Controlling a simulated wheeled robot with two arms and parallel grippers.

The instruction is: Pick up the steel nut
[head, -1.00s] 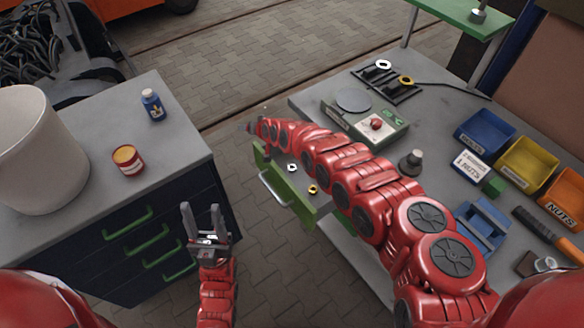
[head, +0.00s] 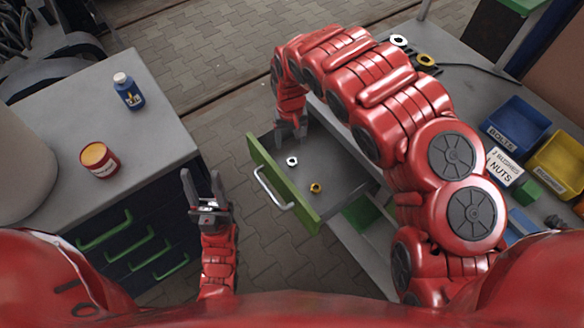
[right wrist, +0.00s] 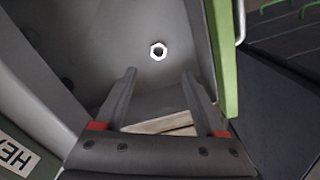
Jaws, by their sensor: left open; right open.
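The steel nut (head: 292,161) is a small silvery-white hexagonal ring lying on the floor of the open green-fronted drawer (head: 285,190). In the right wrist view the nut (right wrist: 158,51) lies beyond the fingertips, roughly in line with the gap between them. My right gripper (head: 290,131) is open and empty, above the drawer's far end and close to the nut. Its two fingers (right wrist: 157,78) show spread in the right wrist view. A brass nut (head: 316,187) lies in the same drawer, nearer the front right. My left gripper (head: 205,178) is open and empty, left of the drawer.
The left bench holds a blue bottle (head: 129,91) and a red-and-yellow can (head: 100,161). Blue (head: 517,124) and yellow (head: 562,160) bins and a nuts label stand on the right bench. The drawer walls stand close around my right gripper. My right arm hides much of the right bench.

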